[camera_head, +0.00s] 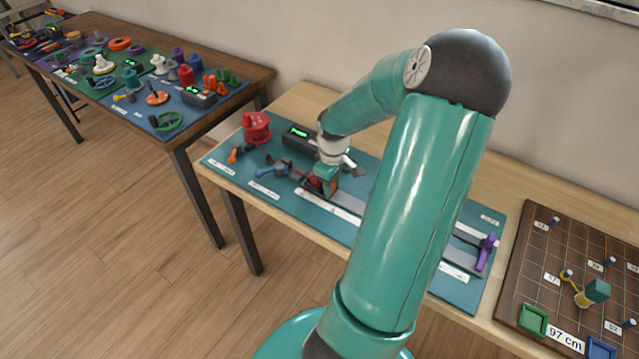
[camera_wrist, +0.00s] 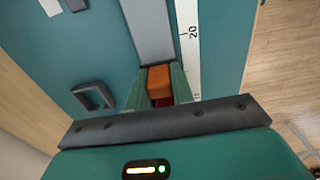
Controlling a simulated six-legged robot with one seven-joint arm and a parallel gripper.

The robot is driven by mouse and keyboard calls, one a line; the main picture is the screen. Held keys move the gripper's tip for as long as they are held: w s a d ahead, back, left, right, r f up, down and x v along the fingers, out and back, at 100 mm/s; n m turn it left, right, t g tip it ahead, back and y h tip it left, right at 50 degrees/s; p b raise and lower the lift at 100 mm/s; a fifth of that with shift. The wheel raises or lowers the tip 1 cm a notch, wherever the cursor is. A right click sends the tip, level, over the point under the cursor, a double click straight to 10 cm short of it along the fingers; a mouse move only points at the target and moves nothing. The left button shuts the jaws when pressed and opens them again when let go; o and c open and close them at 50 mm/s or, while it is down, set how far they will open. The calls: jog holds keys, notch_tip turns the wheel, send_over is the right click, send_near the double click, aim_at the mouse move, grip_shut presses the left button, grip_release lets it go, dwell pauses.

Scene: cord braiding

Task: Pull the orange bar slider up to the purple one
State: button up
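The orange bar slider (camera_wrist: 159,77) sits at the near end of a grey track (camera_wrist: 150,30) with a white numbered scale (camera_wrist: 190,45) beside it. My gripper (camera_wrist: 158,88) has one finger on each side of the slider, and both appear to touch it. A red part shows just below it between the fingers. In the head view my gripper (camera_head: 322,182) is low over the left part of the teal board, and the slider is mostly hidden there. The purple slider (camera_head: 486,253) stands at the far right end of the track, well away from my gripper.
A red round device (camera_head: 256,127) and a black box with a green display (camera_head: 299,138) stand at the board's left and back. A brown gridded board (camera_head: 519,262) lies to the right. My arm hides the middle of the track in the head view.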

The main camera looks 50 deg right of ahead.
aim_at(472, 263)
jog(key=shift+s+d, duration=0.35)
jog(key=shift+s, duration=3.3)
jog(key=shift+s+d, duration=0.35)
jog(key=shift+s, duration=3.35)
jog(key=shift+s+d, duration=0.35)
jog(key=shift+s, duration=3.3)
jog(key=shift+s+d, duration=0.3)
jog(key=shift+s, duration=2.7)
jog(key=shift+s+d, duration=0.25)
jog(key=shift+s, duration=2.7)
jog(key=shift+s+d, duration=0.3)
jog(key=shift+s, duration=2.7)
jog(key=o, duration=0.9)
jog(key=shift+r, duration=0.1)
jog(key=shift+w+r, duration=0.1)
jog(key=shift+r, duration=3.35)
